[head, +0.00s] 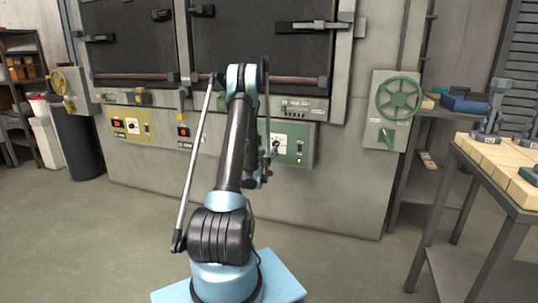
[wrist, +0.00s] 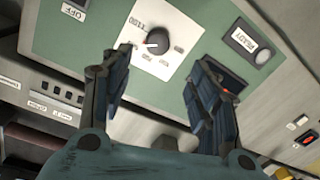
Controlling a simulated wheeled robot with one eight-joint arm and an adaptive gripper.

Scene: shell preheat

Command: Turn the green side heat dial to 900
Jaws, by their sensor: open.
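The green side's heat dial (wrist: 157,40) is a small dark knob on a white square plate, set in a green panel (wrist: 185,20) in the wrist view. My gripper (wrist: 165,57) is open and empty, one finger on each side of the dial in the picture. I cannot tell whether a fingertip touches it. In the head view the green panel (head: 306,140) shows right of my arm, which partly hides it, and my gripper is mostly hidden.
The green panel also bears a READY light (wrist: 250,45), an OFF label and a red-lit switch. A yellow panel (head: 145,125) sits on the left side. A green handwheel (head: 398,98) is on the right. A table (head: 523,212) with pale blocks stands at the right edge.

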